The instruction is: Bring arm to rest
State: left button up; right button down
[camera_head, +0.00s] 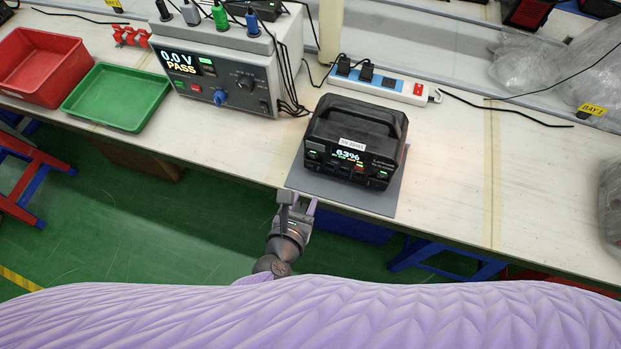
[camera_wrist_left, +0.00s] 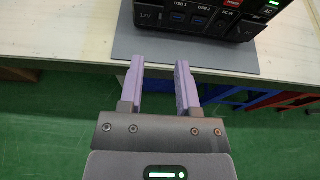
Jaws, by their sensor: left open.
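My left gripper (camera_head: 297,201) is open and empty, just off the front edge of the workbench. In the left wrist view its two purple fingers (camera_wrist_left: 160,78) are apart, with nothing between them, and point at the front edge of a grey mat (camera_wrist_left: 133,44). A black power station (camera_wrist_left: 205,20) stands on that mat beyond the fingertips, not touched. In the head view the power station (camera_head: 354,142) is upright, its screen reads 63%, and the grey mat (camera_head: 380,202) shows in front of it. My right gripper is not in view.
A tester (camera_head: 217,80) showing "0.0 V PASS" stands left of the power station. A green tray (camera_head: 117,97) and a red bin (camera_head: 45,65) sit at the left. A power strip (camera_head: 385,82) lies behind. Bare bench (camera_head: 455,170) is free at the right. Stools stand below.

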pick_arm(q)
jog(key=shift+s+a+r, duration=0.15)
jog(key=shift+s, duration=0.3)
jog(key=s+a+f+n+g+y+b, duration=0.1)
jog(key=s+a+f+n+g+y, duration=0.1)
jog(key=s+a+f+n, duration=0.3)
jog(key=s+a+f+n+g+y+b, duration=0.1)
jog(key=a+f+n+g, duration=0.2)
jog(key=f+n, duration=0.4)
jog(key=s+a+f+n+g, duration=0.2)
jog(key=s+f+n, duration=0.1)
jog(key=s+n, duration=0.4)
jog(key=s+a+f+n+g+y+b, duration=0.1)
jog(key=s+a+f+n+g, duration=0.2)
jog(key=s+n, duration=0.4)
jog(key=s+a+f+n+g+b, duration=0.1)
jog(key=s+f+n, duration=0.4)
jog(key=n, duration=0.6)
jog(key=shift+s+a+g, duration=0.7)
jog(key=shift+s+a, duration=0.4)
jog(key=shift+a, duration=0.05)
